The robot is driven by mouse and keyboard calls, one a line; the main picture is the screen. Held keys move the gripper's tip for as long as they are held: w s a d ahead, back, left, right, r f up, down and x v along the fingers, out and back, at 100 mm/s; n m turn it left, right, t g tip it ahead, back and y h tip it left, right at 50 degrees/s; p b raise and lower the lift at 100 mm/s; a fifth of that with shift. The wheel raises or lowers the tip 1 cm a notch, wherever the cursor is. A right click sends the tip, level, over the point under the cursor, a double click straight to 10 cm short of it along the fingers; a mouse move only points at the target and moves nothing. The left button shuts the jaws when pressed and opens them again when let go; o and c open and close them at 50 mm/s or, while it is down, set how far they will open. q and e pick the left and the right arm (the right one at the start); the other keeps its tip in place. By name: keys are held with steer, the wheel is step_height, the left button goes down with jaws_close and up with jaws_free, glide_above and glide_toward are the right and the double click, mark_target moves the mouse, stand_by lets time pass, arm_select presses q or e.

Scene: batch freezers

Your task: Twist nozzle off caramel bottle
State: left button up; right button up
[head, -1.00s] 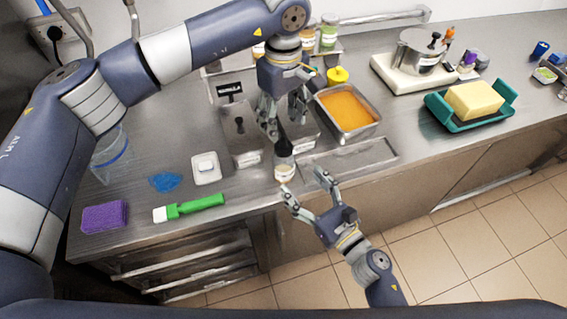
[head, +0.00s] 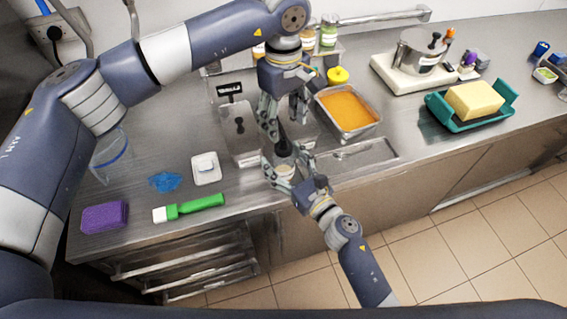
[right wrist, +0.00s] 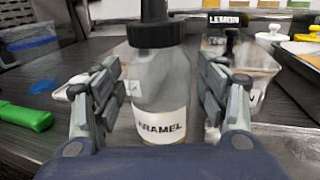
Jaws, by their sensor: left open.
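The caramel bottle (head: 284,172) stands upright near the counter's front edge. It has a clear body, a pale label reading "ARAMEL" in the right wrist view (right wrist: 161,125), and a black collar and nozzle (right wrist: 155,33). My right gripper (head: 283,170) has its fingers on either side of the bottle body. In the right wrist view the fingers (right wrist: 162,100) look spread, with a narrow gap visible at the bottle's right side. My left gripper (head: 284,120) points down just above the bottle, its open fingers around or close to the nozzle's top; contact is unclear.
Metal pans stand behind the bottle, one with orange filling (head: 347,108). A green-handled brush (head: 195,207), purple sponge (head: 105,217), blue cloth (head: 165,181) and white dish (head: 206,170) lie to the left. A butter tray (head: 452,122) is at the right.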

mark_target(283, 138)
jaws_close()
arm_select(q)
steer(key=m, duration=0.6)
steer(key=shift+m, duration=0.4)
steer(key=m, duration=0.6)
steer(key=shift+m, duration=0.3)
steer(key=shift+f, duration=4)
